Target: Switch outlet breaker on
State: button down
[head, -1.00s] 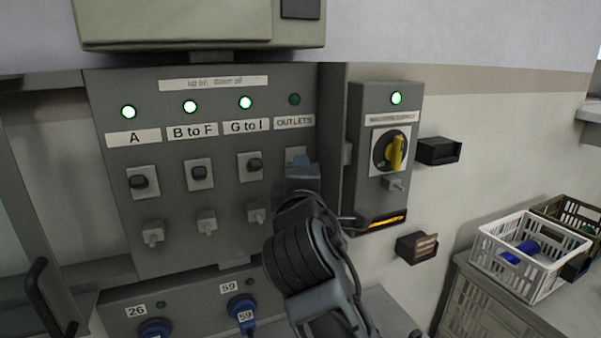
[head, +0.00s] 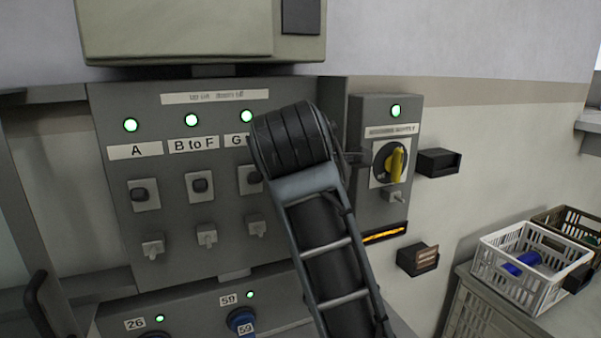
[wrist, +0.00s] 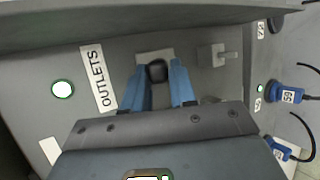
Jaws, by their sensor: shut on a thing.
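The outlet breaker is a black switch knob (wrist: 157,68) on a pale plate beside the OUTLETS label (wrist: 97,78) in the wrist view. My gripper (wrist: 159,78) has its blue fingers on both sides of the knob and is shut on it. The outlets lamp (wrist: 63,89) is lit green-white. In the head view my arm covers the outlets label, lamp and switch on the grey breaker panel (head: 170,265).
Lamps over A (head: 130,125), B to F and G to I are lit. A yellow rotary switch (head: 396,164) is on the box to the right. The socket lamps by 26 (head: 159,318) and 59 glow green. A white crate (head: 515,275) stands at right.

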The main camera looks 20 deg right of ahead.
dwell(0.4)
jog(key=c, duration=1)
grip_release()
jog(key=shift+s+r, duration=0.1)
jog(key=b+v, duration=0.1)
jog(key=v, duration=0.6)
jog(key=shift+s+r, duration=0.15)
jog(key=shift+s, duration=0.05)
jog(key=shift+a, duration=0.1)
